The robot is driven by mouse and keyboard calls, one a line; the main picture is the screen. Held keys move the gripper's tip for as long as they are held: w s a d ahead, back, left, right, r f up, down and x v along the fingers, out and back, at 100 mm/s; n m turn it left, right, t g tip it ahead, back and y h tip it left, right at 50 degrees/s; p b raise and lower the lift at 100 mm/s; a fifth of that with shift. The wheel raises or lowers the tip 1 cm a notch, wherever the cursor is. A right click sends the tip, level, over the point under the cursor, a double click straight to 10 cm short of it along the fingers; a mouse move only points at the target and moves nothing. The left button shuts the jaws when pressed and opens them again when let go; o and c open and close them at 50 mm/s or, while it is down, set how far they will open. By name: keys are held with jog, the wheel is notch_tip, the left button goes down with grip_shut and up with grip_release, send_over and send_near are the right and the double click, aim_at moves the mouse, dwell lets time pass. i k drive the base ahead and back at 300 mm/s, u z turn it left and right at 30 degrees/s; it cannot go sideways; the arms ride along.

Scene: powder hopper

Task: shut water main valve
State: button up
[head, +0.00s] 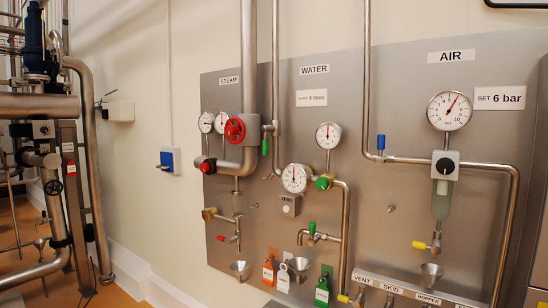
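The water section of the grey panel has a WATER label (315,69). A vertical steel water pipe (275,70) comes down left of that label. A small valve with a green lever (265,146) sits on this pipe; the lever hangs roughly along the pipe. Lower down are a round water meter (295,178) and a green knob (323,183) beside it. Another green-handled tap (312,229) is on a branch below. Which of these is the main valve is not labelled legibly. My gripper is not in view.
A red steam handwheel (235,130) is close left of the green lever. A blue lever (381,142) is on the air pipe to the right. Red, white and green tags (322,292) hang below, near metal funnels (240,267). Pipework stands at the far left.

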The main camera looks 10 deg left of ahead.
aim_at(265, 128)
jog(key=k, duration=0.4)
jog(key=u, duration=1.75)
jog(key=i, duration=0.65)
jog(key=z, duration=0.8)
jog(key=i, duration=0.6)
jog(key=z, duration=0.65)
